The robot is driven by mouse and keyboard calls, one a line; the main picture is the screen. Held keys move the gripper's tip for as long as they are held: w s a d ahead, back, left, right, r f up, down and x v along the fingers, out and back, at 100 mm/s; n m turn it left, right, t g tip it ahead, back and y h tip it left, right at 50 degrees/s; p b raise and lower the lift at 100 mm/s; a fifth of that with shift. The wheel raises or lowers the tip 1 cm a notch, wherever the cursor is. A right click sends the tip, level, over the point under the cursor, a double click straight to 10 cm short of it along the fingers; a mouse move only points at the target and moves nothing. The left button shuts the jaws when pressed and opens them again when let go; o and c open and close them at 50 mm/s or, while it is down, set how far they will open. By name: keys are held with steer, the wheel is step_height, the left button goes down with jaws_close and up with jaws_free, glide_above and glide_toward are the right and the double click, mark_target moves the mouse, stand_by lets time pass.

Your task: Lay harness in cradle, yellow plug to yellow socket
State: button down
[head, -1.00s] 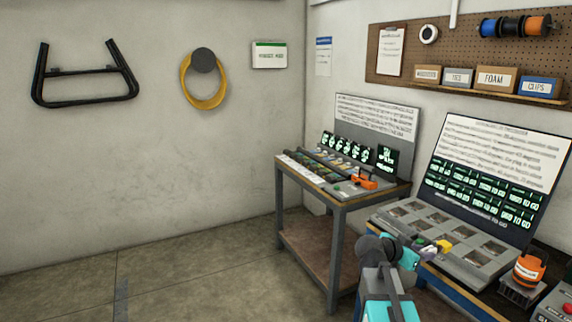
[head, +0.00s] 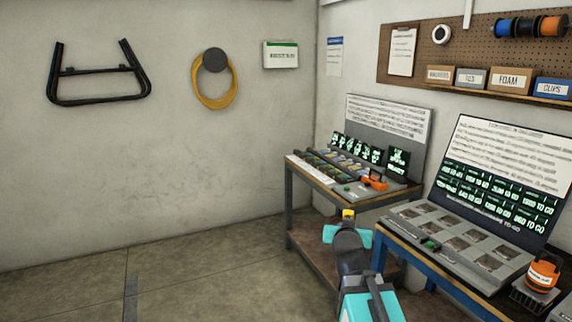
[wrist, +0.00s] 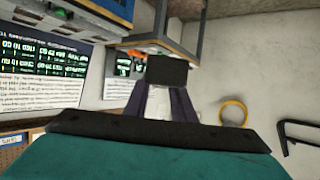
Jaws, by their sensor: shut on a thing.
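My gripper (wrist: 160,104) is shut on a pale harness part (wrist: 158,103) between its dark purple fingers in the wrist view. A black block (wrist: 167,70) sits at the far end of the fingers. In the head view a small yellow piece (head: 348,214), apparently the yellow plug, shows above my dark wrist; the fingers are mostly hidden there. My gripper is in the air left of the near bench and in front of the back bench. The cradle and yellow socket cannot be made out for sure.
A grey tray with several compartments (head: 424,210) lies on the near blue bench, with an orange-topped device (head: 543,272) at its right. The back bench (head: 345,204) carries a sorted rack (head: 340,170) and an orange tool (head: 376,181). The floor at left is clear.

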steer(key=a+r+n+y, duration=0.1)
steer(key=w+a+r+n+y, duration=0.1)
steer(key=r+y, duration=0.1)
steer(key=shift+w+a+r+n, duration=0.15)
steer(key=shift+a+r+n, duration=0.05)
steer(key=shift+r+n, duration=0.1)
stand_by(0.8)
